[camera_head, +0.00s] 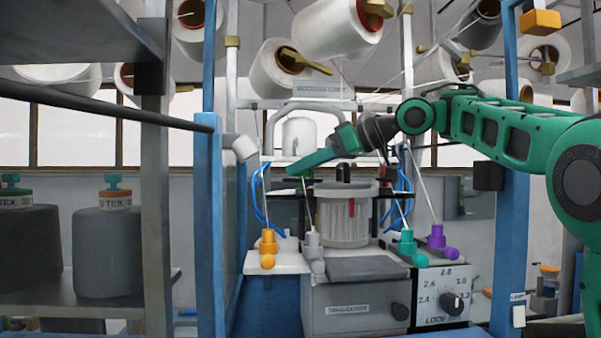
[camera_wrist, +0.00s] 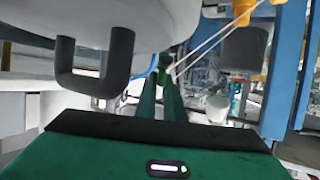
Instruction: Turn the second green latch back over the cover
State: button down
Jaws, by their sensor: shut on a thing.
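The cover (camera_head: 358,186) is a pale round lid with a black handle on top of the ribbed cylinder. Its grey underside or rim and black handle (camera_wrist: 95,60) fill the upper left of the wrist view. My green gripper (camera_head: 292,168) reaches in from the right, behind the black handle, to the cover's left side. In the wrist view its two fingers (camera_wrist: 160,80) are nearly together, shut on a small green latch (camera_wrist: 164,60) beside the cover. The fingers and distance hide most of the latch, so its exact turn cannot be told.
Orange (camera_head: 268,243), grey, teal (camera_head: 407,242) and purple (camera_head: 437,238) pegs stand around the cylinder. A dial box (camera_head: 441,297) is at front right. Blue posts (camera_head: 207,220) flank the machine. Yarn cones (camera_head: 338,28) and taut threads hang above.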

jog(key=shift+w+d, duration=0.1)
jog(key=shift+d, duration=0.1)
jog(key=c, duration=1.9)
grip_release()
jog(key=shift+o, duration=0.2)
jog(key=shift+r, duration=0.45)
jog(key=r, duration=0.3)
jog(key=shift+s+a+r, duration=0.2)
jog(key=shift+a+r, duration=0.05)
jog(key=shift+a, duration=0.1)
jog(key=s+a+r, duration=0.6)
jog(key=s+a, duration=0.1)
jog(key=a, duration=0.1)
jog(key=shift+s+r, duration=0.2)
jog(key=shift+r, duration=0.05)
jog(key=shift+o, duration=0.5)
